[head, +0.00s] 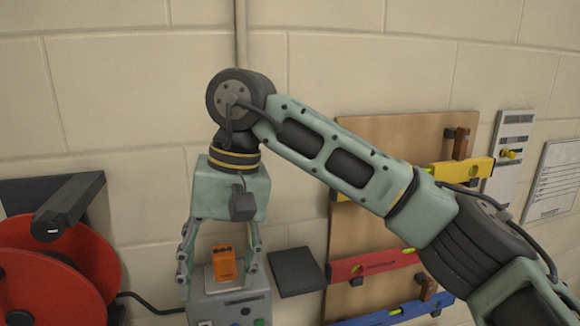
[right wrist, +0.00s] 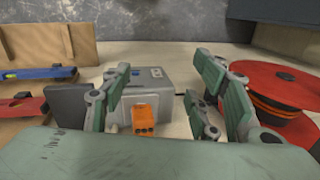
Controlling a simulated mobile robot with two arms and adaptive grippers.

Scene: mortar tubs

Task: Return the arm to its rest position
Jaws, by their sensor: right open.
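My right arm reaches across the head view, and my right gripper (head: 218,274) hangs from it, pointing down with its fingers spread. An orange block (head: 223,262) shows between the fingers, on or just in front of a grey box (head: 255,304) with buttons. In the right wrist view the open fingers (right wrist: 165,100) stand apart. The orange block (right wrist: 145,115) is between them, nearer the left finger, with the grey box (right wrist: 160,83) behind it. I see no finger closed on the block; I cannot tell the exact gap. My left gripper is out of view.
A red reel (head: 60,270) stands at the left under a dark bar. A wooden board (head: 375,225) with red, yellow and blue spirit levels leans at the right, behind my arm. A dark flat pad (head: 297,271) lies beside the grey box. A block wall closes the back.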

